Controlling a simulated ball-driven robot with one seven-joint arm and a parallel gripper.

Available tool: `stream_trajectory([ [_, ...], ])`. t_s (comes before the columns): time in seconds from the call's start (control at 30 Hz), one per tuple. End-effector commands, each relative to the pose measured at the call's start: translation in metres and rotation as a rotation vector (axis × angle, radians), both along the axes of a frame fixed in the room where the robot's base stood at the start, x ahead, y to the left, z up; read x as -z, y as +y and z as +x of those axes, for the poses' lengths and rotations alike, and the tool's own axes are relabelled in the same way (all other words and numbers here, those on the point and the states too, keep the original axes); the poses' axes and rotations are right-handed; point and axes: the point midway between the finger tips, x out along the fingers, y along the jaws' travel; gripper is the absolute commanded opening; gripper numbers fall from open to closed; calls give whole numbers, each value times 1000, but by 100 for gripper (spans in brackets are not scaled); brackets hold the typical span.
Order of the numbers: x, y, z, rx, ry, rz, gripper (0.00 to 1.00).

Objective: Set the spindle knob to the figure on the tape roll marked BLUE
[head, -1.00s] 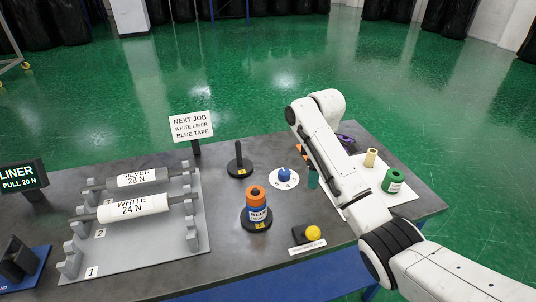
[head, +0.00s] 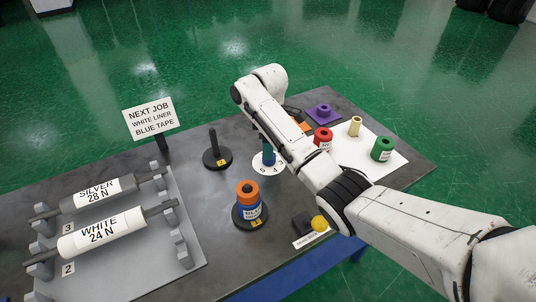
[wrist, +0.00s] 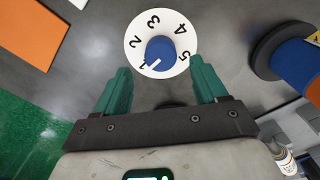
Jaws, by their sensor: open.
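The blue spindle knob (wrist: 160,53) sits on a round white dial (wrist: 133,32) numbered 1 to 5, in the wrist view. Its white pointer line faces lower left, towards the 1. My gripper (wrist: 162,82) is open, its two teal fingers apart, with the knob ahead between their lines; nothing is between them. In the head view the gripper hides most of the knob, and part of the dial (head: 258,165) shows. The blue tape roll (head: 251,212) stands on a dark post base under an orange roll; its label reads partly as BLUE, and its figure is not legible.
A yellow button (head: 319,223) on a dark box stands near the front edge. An empty post (head: 213,145) stands left of the dial. A rack holds the WHITE 24 N roll (head: 102,233) and SILVER roll (head: 97,194). A sign (head: 150,118) reads white liner, blue tape.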

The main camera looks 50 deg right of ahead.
Motion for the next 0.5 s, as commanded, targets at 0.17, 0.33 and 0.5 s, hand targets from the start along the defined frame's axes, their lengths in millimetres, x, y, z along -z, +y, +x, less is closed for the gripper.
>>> stream_trajectory([
  [0.17,28,0,-1,0,3,0,72],
  [0.33,44,0,0,-1,1,-1,72],
  [0.5,48,0,0,-1,1,-1,72],
])
